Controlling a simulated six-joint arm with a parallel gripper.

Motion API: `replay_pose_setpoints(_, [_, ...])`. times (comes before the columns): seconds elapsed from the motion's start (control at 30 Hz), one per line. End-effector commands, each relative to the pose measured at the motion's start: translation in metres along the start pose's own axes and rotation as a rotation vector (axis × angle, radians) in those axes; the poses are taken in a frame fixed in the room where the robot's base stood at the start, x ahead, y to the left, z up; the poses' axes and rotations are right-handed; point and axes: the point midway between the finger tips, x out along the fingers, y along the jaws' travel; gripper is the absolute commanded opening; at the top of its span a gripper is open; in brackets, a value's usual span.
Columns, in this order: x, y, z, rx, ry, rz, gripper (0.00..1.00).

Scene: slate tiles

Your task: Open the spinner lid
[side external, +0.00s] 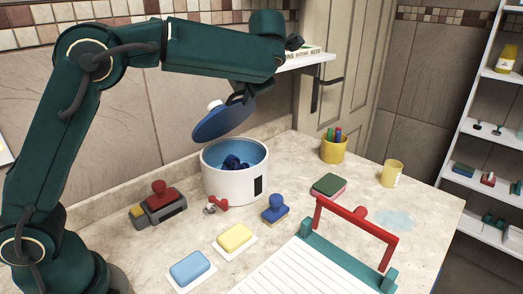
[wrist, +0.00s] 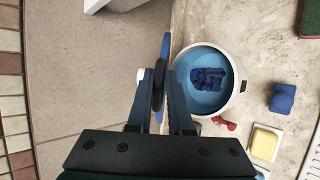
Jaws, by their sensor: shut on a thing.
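The spinner (side external: 226,186) is a white round tub with a blue inside and a dark panel on its front. It stands on the counter with its top open, and dark blue stuff lies inside; the tub also shows in the wrist view (wrist: 240,92). The blue lid (side external: 222,122) with a white knob is off the tub, tilted in the air above its rim. My gripper (side external: 238,95) is shut on the lid; in the wrist view (wrist: 163,95) the lid appears edge-on between the fingers. Exactly where the fingers grip is hard to see.
A red-handled stamp (side external: 160,195) on a grey base, a small red item (side external: 218,204) and a blue stamp (side external: 275,208) stand close around the tub. Sponges, a yellow pen cup (side external: 333,147) and a red-handled rack (side external: 355,230) are further off. A shelf (side external: 305,60) is behind my gripper.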

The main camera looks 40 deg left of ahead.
Motion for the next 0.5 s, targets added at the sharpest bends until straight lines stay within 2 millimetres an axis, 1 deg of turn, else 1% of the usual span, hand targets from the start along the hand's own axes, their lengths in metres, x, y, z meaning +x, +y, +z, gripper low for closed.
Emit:
replay_pose_setpoints(0.03, [0.003, 0.013, -0.002, -0.005, 0.005, 0.008, 0.0])
replay_pose_setpoints(0.2, [0.011, 0.044, -0.005, -0.003, 0.009, 0.01, 0.0])
replay_pose_setpoints(0.37, [0.018, 0.062, -0.009, -0.009, 0.013, -0.005, 0.0])
replay_pose_setpoints(0.5, [0.024, 0.074, -0.012, -0.031, 0.02, -0.054, 0.0])
